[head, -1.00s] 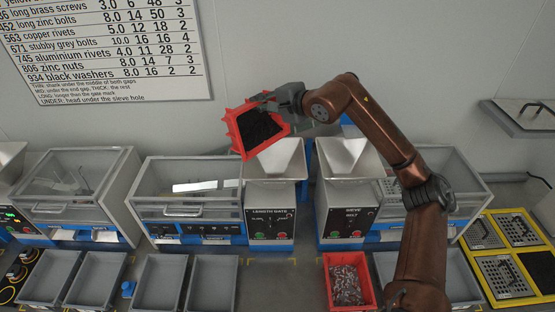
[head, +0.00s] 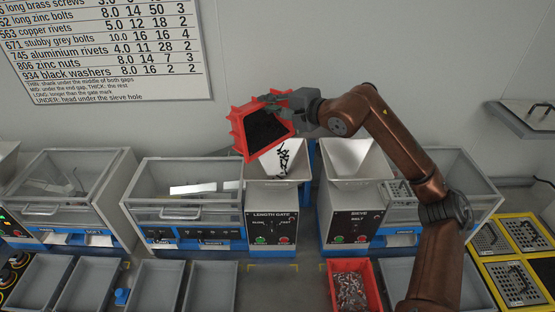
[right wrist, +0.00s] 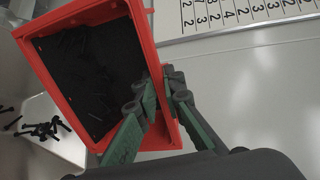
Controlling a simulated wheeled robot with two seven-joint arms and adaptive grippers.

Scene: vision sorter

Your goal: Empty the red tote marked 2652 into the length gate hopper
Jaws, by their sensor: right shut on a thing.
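A red tote (head: 239,135) with a dark inside is tilted above the length gate hopper (head: 262,172). Its marking cannot be read. My right gripper (head: 283,104) is shut on the tote's wall at its right side. Several black screws or bolts (head: 284,157) show in and over the hopper, below the tote's lower edge. In the right wrist view the tote (right wrist: 147,35) still holds dark pieces, and black pieces (right wrist: 42,129) lie over the pale hopper (right wrist: 68,143) at lower left. My left gripper is not in view.
The sieve hopper (head: 350,158) stands just right of the length gate. A second red tote (head: 327,278) with grey metal pieces is on the bench below. Empty grey trays (head: 160,288) line the front. A lidded clear box (head: 183,180) stands left of the gate.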

